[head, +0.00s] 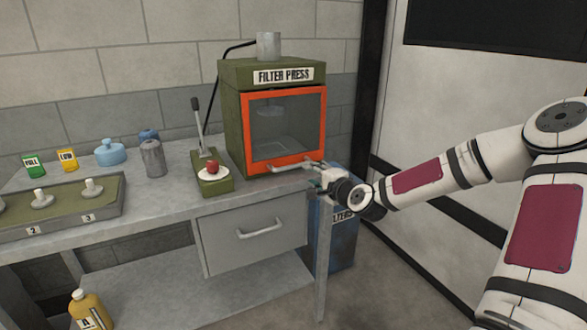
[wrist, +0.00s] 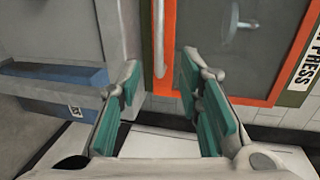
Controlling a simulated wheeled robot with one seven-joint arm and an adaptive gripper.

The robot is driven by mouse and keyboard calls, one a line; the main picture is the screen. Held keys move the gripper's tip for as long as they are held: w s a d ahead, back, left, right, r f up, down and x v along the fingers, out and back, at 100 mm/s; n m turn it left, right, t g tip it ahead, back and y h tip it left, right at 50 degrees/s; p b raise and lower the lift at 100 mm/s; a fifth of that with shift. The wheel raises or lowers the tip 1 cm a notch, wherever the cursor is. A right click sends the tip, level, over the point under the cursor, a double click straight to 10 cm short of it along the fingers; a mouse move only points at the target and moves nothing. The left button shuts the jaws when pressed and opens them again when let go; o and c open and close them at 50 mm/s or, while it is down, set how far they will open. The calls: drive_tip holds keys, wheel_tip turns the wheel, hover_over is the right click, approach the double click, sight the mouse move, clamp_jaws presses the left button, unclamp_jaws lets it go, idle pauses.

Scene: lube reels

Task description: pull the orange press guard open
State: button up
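The green filter press (head: 232,125) stands on the bench against the wall. Its orange-framed guard (head: 323,120), with a dark window, appears closed across the front. A pale bar handle (head: 285,167) runs along the guard's lower edge. In the wrist view the orange guard (wrist: 270,101) and its handle (wrist: 158,45) appear turned sideways. My gripper (head: 318,172) is at the guard's lower right corner, near the handle's right end. In the wrist view my gripper (wrist: 160,72) has its teal-padded fingers apart. The handle lies ahead of the gap, with no clear contact.
A grey drawer (head: 255,236) is under the bench, beside a blue filters bin (head: 338,235). A lever stand (head: 212,178) with a red knob stands left of the press. A grey canister (head: 153,158) and a tray (head: 65,212) are farther left.

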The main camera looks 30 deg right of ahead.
sight(295, 167)
drive_tip(key=b+x, duration=0.1)
drive_tip(key=x, duration=1.2)
drive_tip(key=shift+w+f+b, duration=0.1)
drive_tip(key=shift+w+b, duration=0.05)
drive_tip(key=shift+b, duration=0.2)
clamp_jaws()
